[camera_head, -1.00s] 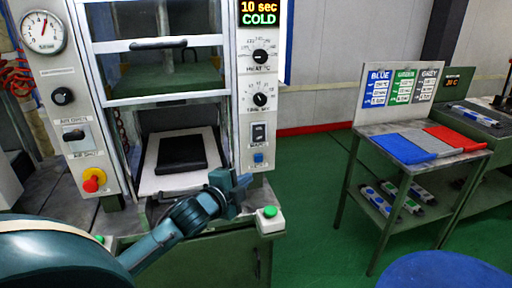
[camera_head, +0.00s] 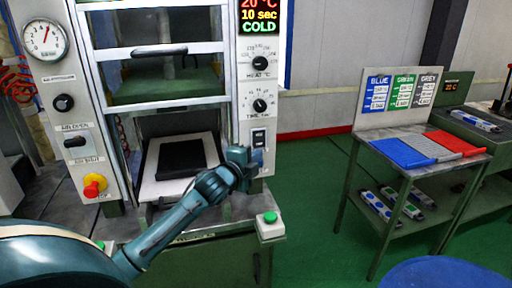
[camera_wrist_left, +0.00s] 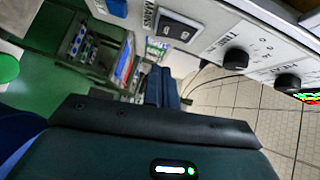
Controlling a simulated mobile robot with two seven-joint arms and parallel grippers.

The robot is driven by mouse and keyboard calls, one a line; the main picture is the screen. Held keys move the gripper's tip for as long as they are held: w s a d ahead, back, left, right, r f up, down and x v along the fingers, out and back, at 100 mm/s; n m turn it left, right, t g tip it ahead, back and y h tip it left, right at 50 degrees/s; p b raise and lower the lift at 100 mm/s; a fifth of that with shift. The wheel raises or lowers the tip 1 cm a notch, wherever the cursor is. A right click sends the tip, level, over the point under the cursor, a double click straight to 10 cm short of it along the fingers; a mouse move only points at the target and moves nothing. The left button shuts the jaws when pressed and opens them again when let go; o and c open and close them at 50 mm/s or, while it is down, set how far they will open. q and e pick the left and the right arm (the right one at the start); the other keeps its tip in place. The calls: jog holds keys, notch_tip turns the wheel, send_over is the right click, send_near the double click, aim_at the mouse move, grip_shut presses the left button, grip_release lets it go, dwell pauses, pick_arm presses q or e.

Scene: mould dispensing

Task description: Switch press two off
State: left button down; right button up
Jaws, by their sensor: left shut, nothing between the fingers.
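The press front panel carries a black rocker switch (camera_head: 259,138), labelled MAIN in the wrist view (camera_wrist_left: 178,27). A blue button sits below it; in the head view my gripper mostly hides it, and it shows at the top edge of the wrist view (camera_wrist_left: 117,7). My left gripper (camera_head: 245,168) is shut and empty, close in front of the panel just below the rocker. Its closed fingers (camera_wrist_left: 163,88) show in the wrist view; I cannot tell whether they touch the panel. The display (camera_head: 260,16) reads 20 °C, 10 sec, COLD. My right gripper is not in view.
Heat (camera_head: 260,64) and time (camera_head: 260,106) knobs sit above the rocker. A green button box (camera_head: 270,226) stands below the gripper. A black mould (camera_head: 182,158) lies on the press's pale plate. A side table (camera_head: 425,146) stands at right, with open floor between.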

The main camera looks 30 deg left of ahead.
aim_at(263, 144)
pick_arm(q)
jog(key=w+a, duration=0.2)
jog(key=w, duration=0.2)
jog(key=shift+w+a+f+p, duration=0.35)
jog(key=shift+w+a+p, duration=0.05)
jog(key=shift+w+a+f, duration=0.1)
jog(key=shift+w+a, duration=0.05)
jog(key=shift+a, duration=0.05)
